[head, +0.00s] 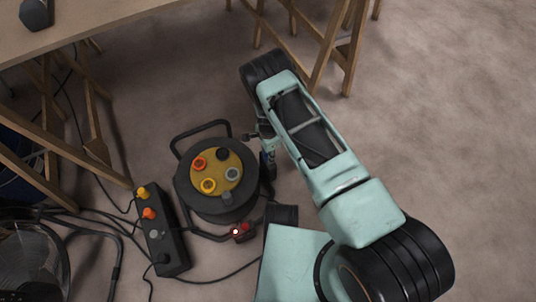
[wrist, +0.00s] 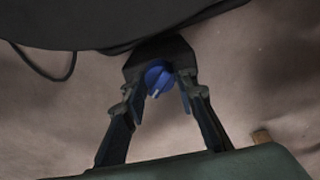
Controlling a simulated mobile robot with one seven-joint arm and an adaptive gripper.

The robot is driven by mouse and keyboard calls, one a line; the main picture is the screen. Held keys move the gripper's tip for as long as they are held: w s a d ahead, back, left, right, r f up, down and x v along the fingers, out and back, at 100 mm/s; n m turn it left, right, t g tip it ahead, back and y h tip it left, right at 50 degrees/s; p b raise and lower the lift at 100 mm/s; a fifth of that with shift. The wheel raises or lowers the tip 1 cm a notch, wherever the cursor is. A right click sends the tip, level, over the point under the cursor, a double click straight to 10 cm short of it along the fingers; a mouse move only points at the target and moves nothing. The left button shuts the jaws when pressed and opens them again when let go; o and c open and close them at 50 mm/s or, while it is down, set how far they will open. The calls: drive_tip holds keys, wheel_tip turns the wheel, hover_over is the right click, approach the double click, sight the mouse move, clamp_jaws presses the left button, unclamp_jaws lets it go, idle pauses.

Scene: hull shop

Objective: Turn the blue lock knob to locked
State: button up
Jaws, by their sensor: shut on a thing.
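The blue lock knob (wrist: 157,76) shows in the wrist view, on a dark block (wrist: 165,47) below the edge of a large dark round body. A short pale mark on the knob points down and slightly left in the picture. My gripper (wrist: 162,84) has one finger on each side of the knob and is shut on it. In the head view my gripper (head: 267,158) reaches down at the right side of a black cable reel (head: 199,208). The knob cannot be made out there.
The reel has a yellow face (head: 222,179) with several coloured sockets. A power strip (head: 168,238) with plugs and cables lies to its left. A small red item (head: 242,232) sits at the reel's lower right. Wooden trestles and a table (head: 90,22) stand behind. Floor at right is clear.

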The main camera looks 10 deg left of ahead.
drive_tip(key=o, duration=1.2)
drive_tip(key=shift+c, duration=0.2)
drive_tip(key=shift+r, duration=0.1)
wheel_tip(320, 180, up, 12)
